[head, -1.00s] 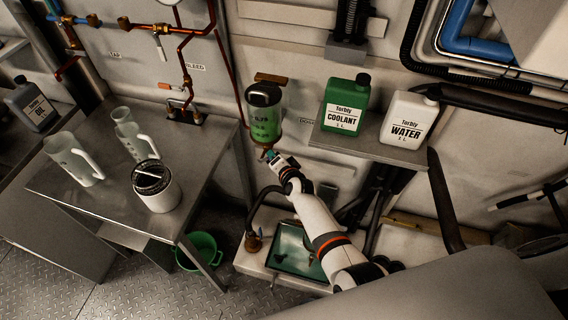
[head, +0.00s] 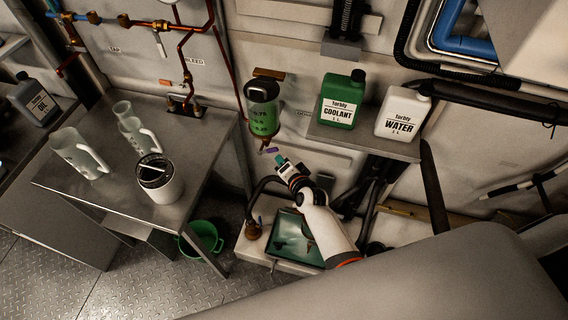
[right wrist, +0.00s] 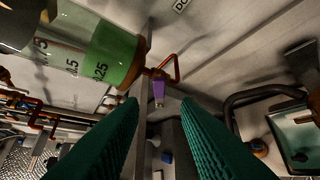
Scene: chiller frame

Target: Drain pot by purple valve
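The pot (head: 262,112) is a clear cylinder with a dark top and green liquid, mounted on the wall. In the right wrist view, its marked side (right wrist: 105,52) fills the upper left. The purple valve (head: 272,150) is a small handle under the pot; in the right wrist view the purple handle (right wrist: 158,90) sits beside an orange bent pipe. My right gripper (head: 281,160) is just below and right of the valve, apart from it. Its two teal ridged fingers (right wrist: 159,105) are spread with nothing between them. My left gripper is out of view.
A shelf right of the pot holds a green coolant jug (head: 341,101) and a white water jug (head: 402,113). A green tray (head: 312,256) lies below my right arm. A metal table (head: 205,165) at left holds pitchers and a white canister (head: 160,182). A green bucket (head: 203,238) stands beneath.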

